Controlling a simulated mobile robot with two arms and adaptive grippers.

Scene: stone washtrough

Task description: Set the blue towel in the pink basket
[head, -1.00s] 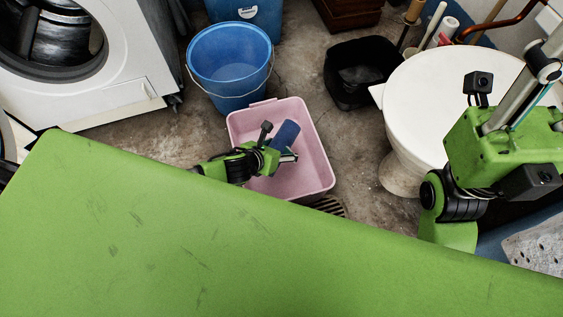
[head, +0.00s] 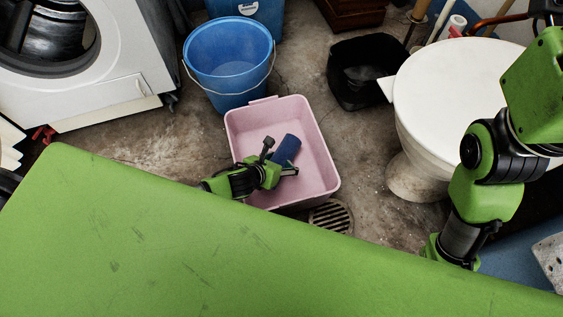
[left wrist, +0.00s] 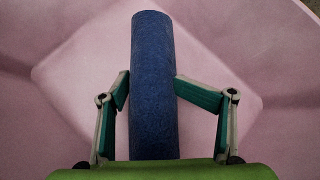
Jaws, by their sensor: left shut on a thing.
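The blue towel (head: 286,149) is a dark blue roll. My left gripper (head: 283,168) is shut on it, over the pink basket (head: 318,172). In the left wrist view the towel (left wrist: 153,60) stands between the two fingers (left wrist: 150,92), which touch its sides. The basket's pink floor and walls (left wrist: 70,65) fill the background there. I cannot tell whether the towel touches the basket floor. My right arm is at the right of the head view, but its gripper is out of view.
A blue bucket (head: 228,62) stands behind the basket and a black bin (head: 366,72) behind it to the right. A floor drain (head: 331,216) lies beside the basket.

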